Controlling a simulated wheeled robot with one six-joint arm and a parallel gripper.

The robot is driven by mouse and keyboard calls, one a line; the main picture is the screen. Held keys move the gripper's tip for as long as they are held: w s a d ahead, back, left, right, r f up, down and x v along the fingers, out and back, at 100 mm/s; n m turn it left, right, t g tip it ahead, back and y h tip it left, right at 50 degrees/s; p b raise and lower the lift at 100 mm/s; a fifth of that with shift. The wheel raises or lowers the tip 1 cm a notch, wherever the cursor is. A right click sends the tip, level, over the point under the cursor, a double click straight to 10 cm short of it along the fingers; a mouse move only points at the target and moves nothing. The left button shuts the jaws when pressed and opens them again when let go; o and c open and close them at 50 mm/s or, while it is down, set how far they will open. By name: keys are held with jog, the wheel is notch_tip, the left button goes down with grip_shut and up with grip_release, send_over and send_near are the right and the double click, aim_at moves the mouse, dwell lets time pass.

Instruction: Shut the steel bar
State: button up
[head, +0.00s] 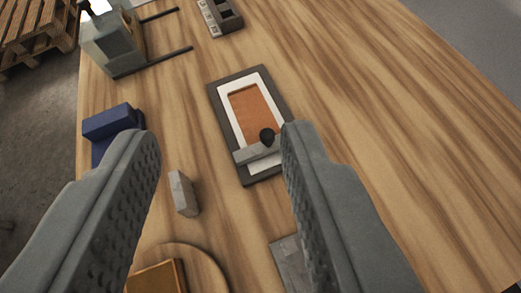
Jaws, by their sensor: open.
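The steel bar (258,151) is a short grey bar lying across the lower part of a dark flat frame (222,110). A round black knob (267,136) sits on or beside the bar's upper edge. Inside the frame are a white border and an orange panel (252,108), bare above the bar. My gripper (222,142) is open and empty, its two fingers wide apart in the foreground. The right fingertip comes close to the bar's right end in the picture and may hide some of it. I cannot tell the gripper's height above the bar.
A grey block (184,194) stands left of the frame, with a blue block (111,122) beyond it. A grey plate (289,262) and a round wooden board (205,262) lie nearer. A machine with two rods (113,43) stands upper left. The wooden tabletop (400,130) is clear on the right.

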aim_at(267, 134)
jog(key=w+d+f+m+g, duration=0.2)
jog(key=w+m+g, duration=0.4)
jog(key=w+g, duration=0.75)
jog(key=shift+t, duration=0.35)
jog(key=f, duration=1.7)
jog(key=shift+w+d+f, duration=0.15)
jog(key=shift+w+f, duration=0.05)
jog(key=shift+f, duration=0.2)
jog(key=shift+c, duration=0.4)
grip_shut()
